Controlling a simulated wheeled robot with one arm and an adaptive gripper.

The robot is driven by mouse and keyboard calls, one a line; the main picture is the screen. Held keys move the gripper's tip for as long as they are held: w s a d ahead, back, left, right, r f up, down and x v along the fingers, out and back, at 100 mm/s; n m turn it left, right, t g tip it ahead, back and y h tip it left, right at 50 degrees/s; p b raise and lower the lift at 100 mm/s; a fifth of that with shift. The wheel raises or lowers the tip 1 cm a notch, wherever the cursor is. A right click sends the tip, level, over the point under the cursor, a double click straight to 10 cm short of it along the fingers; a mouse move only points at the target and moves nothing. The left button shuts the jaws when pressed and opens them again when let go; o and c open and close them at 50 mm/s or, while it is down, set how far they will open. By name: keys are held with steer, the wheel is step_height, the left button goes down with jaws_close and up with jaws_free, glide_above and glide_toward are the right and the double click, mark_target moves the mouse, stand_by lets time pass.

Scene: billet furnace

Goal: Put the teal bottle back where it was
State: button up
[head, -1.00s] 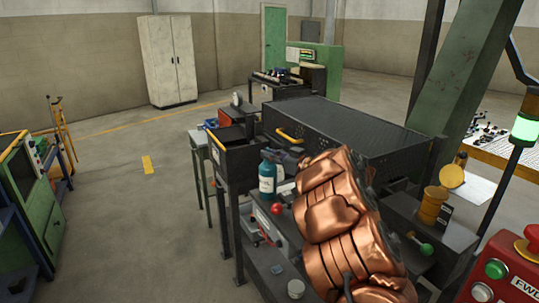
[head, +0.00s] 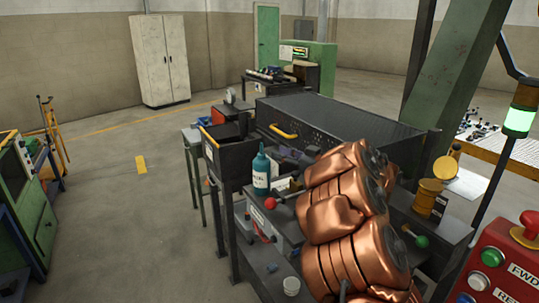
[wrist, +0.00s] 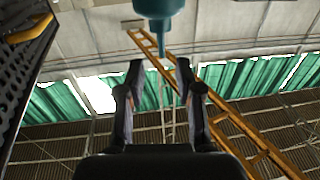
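The teal bottle (head: 261,173), with a pale label and a narrow spout, stands upright on the dark bench of the machine in the head view. In the wrist view, the bottle (wrist: 158,8) shows only its shoulder and spout, pointing down the picture at the top edge. My gripper (wrist: 161,70) is open, with an empty gap between its fingers, apart from the bottle. In the head view, my gripper is just right of the bottle, largely hidden by my copper-coloured arm.
A red-knobbed lever (head: 271,202) is close in front of the bottle. A black perforated cover (head: 340,125) with a yellow handle (head: 284,131) rises behind. A small white-topped cup (head: 291,286) is at the bench's front. A red control box (head: 500,262) stands at right.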

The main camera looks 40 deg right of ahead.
steer(key=v, duration=0.4)
steer(key=shift+s+d+b, duration=0.15)
steer(key=shift+s+b, duration=0.2)
